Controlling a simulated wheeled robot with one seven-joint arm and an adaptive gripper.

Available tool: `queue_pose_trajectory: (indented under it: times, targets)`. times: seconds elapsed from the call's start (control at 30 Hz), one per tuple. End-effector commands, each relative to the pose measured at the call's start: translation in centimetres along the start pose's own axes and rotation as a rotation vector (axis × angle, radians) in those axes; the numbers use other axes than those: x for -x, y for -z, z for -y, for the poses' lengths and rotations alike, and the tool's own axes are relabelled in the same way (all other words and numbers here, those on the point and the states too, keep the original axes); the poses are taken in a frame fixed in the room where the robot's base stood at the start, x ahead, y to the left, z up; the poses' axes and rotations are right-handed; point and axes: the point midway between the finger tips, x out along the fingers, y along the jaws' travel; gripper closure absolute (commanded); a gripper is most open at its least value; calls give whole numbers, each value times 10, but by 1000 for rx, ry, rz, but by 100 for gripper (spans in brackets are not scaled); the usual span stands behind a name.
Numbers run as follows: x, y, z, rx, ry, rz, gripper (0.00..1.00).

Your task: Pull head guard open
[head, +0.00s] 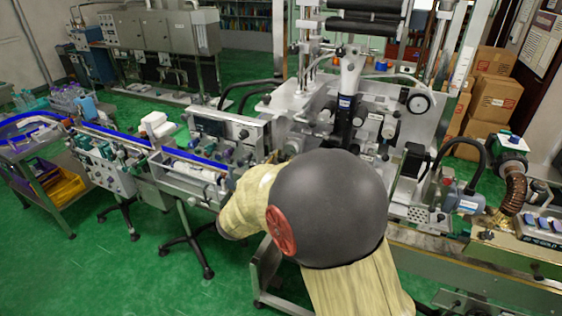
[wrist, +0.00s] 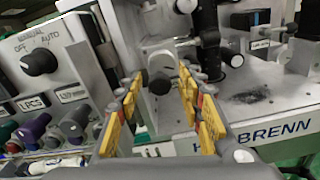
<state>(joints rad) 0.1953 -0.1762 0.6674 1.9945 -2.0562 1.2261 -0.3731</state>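My gripper (wrist: 161,76) shows in the wrist view with its two yellow-padded fingers spread apart. A small black knob (wrist: 159,84) on a light grey metal part appears between the fingertips. I see no contact, and the depth gap is hard to judge. In the head view my own arm hides the gripper. The sleeve applicator (head: 300,105) stands behind my arm, with a grey and black head unit (head: 349,82) at its middle. I cannot tell for sure which part is the head guard.
A control panel with a MANUAL/AUTO switch (wrist: 39,62) and coloured knobs is close on the left in the wrist view. A conveyor (head: 480,265) runs to the right in the head view. Cardboard boxes (head: 494,97) stand behind. Green floor (head: 130,270) is clear at lower left.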

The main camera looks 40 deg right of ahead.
Motion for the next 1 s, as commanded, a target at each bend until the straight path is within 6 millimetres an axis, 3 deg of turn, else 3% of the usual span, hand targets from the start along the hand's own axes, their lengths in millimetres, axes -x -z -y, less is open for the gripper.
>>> queue_pose_trajectory:
  times: [0.23, 0.87, 1.0]
  targets:
    - [0, 0, 0, 0, 0, 0, 64]
    - [0, 0, 0, 0, 0, 0, 99]
    - [0, 0, 0, 0, 0, 0, 100]
